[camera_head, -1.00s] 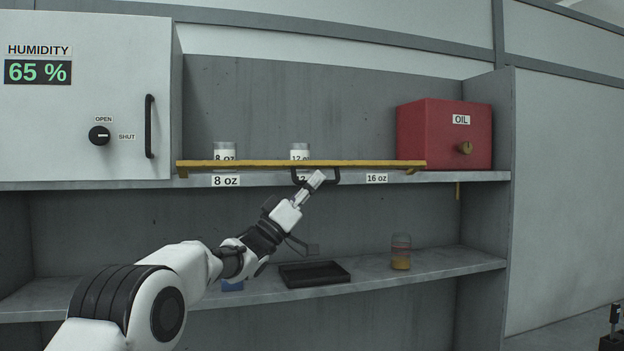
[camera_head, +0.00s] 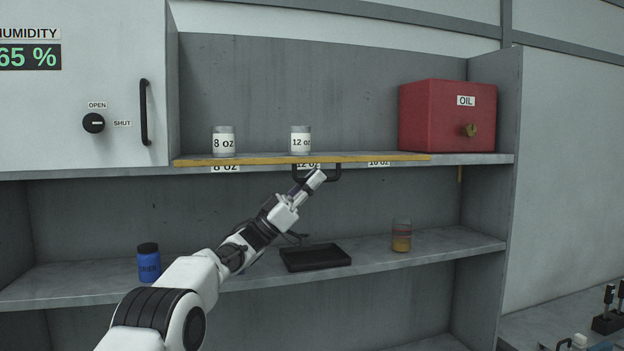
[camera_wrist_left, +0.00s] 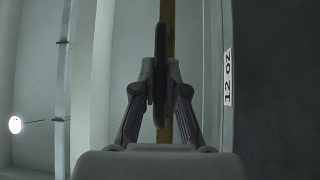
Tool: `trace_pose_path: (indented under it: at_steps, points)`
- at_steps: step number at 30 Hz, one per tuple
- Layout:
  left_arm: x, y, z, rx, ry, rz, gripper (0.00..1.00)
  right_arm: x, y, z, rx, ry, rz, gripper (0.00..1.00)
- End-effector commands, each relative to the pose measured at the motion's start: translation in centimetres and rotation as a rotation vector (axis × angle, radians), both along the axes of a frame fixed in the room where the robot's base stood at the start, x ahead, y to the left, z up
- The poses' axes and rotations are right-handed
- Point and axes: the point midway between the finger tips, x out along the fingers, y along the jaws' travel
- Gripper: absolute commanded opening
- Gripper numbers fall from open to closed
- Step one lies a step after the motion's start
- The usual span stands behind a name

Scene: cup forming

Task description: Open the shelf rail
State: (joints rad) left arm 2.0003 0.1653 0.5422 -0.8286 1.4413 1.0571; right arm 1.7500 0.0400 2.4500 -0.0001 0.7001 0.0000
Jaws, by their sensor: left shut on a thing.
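The shelf rail (camera_head: 390,157) is a long yellow bar along the front edge of the upper shelf. A black handle (camera_head: 337,176) hangs from its middle, just under the 12 oz label. My left gripper (camera_head: 316,177) is shut on the handle at its lower bar. In the left wrist view the fingers (camera_wrist_left: 160,92) close on the dark handle, with the yellow rail behind it. The rail lies low, and the jars behind it show almost whole. My right gripper is not in view.
An 8 oz jar (camera_head: 224,142), a 12 oz jar (camera_head: 300,140) and a red OIL box (camera_head: 432,120) stand on the upper shelf. Below are a black tray (camera_head: 315,257), an amber jar (camera_head: 401,236) and a blue bottle (camera_head: 149,264).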

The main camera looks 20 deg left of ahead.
Motion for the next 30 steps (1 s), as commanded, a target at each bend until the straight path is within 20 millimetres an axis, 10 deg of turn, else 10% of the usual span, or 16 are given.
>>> trace_pose_path:
  at_steps: [4,7,19,30]
  points:
    - [0.0,0.0,0.0,0.0,0.002,0.001,0.0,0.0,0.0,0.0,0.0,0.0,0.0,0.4]
    - [0.0,0.0,0.0,-0.001,0.001,0.0,0.37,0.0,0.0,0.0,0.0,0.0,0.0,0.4]
    - [-0.2,0.6,-0.6,-0.001,0.003,0.0,0.37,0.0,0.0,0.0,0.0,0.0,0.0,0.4]
    - [-2.7,6.2,-6.8,-0.003,0.005,0.002,0.37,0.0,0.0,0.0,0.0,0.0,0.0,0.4]
